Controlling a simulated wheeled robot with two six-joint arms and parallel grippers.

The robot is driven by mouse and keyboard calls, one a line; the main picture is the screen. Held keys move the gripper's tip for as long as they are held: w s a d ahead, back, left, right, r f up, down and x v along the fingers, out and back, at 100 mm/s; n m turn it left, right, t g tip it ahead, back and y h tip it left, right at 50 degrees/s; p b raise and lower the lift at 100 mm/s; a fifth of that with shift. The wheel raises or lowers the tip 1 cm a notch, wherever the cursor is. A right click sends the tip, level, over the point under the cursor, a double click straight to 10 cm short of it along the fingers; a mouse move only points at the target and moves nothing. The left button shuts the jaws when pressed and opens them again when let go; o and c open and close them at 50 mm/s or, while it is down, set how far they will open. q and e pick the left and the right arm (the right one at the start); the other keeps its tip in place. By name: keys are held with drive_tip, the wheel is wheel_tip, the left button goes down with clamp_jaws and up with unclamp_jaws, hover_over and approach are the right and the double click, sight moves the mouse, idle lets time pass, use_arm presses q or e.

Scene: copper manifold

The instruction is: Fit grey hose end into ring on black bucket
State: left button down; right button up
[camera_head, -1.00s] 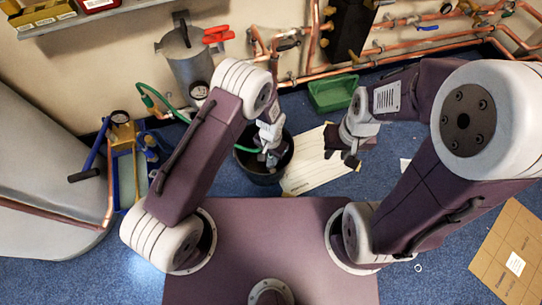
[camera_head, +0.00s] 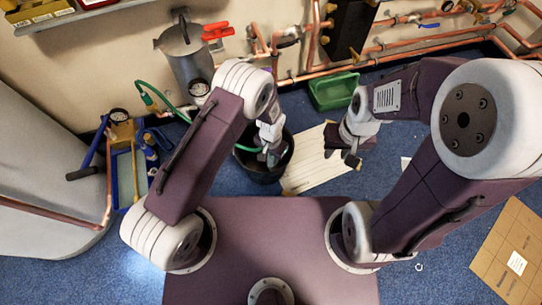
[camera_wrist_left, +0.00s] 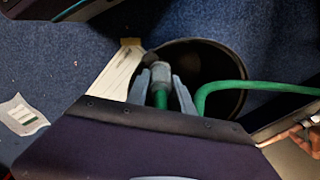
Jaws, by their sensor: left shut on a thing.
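The black bucket (camera_head: 262,172) stands on the blue floor in front of my base. In the left wrist view its dark rim and inside (camera_wrist_left: 215,62) lie beyond my fingers. My left gripper (camera_wrist_left: 162,92) is shut on the green hose (camera_wrist_left: 161,99) just behind its grey end (camera_wrist_left: 159,72). The grey end is over the bucket's left rim in that view, by a small dark piece (camera_wrist_left: 151,59) that may be the ring. I cannot tell whether they touch. In the head view my left gripper (camera_head: 271,155) is over the bucket. My right gripper (camera_head: 342,156) looks open and empty.
A cream slatted sheet (camera_head: 312,172) lies right of the bucket. A green tray (camera_head: 333,92) and copper pipes (camera_head: 395,47) are behind. A grey canister (camera_head: 186,60) stands at the wall. A blue tray with a gauge pump (camera_head: 122,135) is left. Cardboard (camera_head: 505,255) lies right.

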use_arm(q)
drive_tip(key=c, duration=1)
unclamp_jaws()
wheel_tip(320, 180, up, 9)
drive_tip(key=p, duration=0.5)
drive_tip(key=shift+r, duration=0.1)
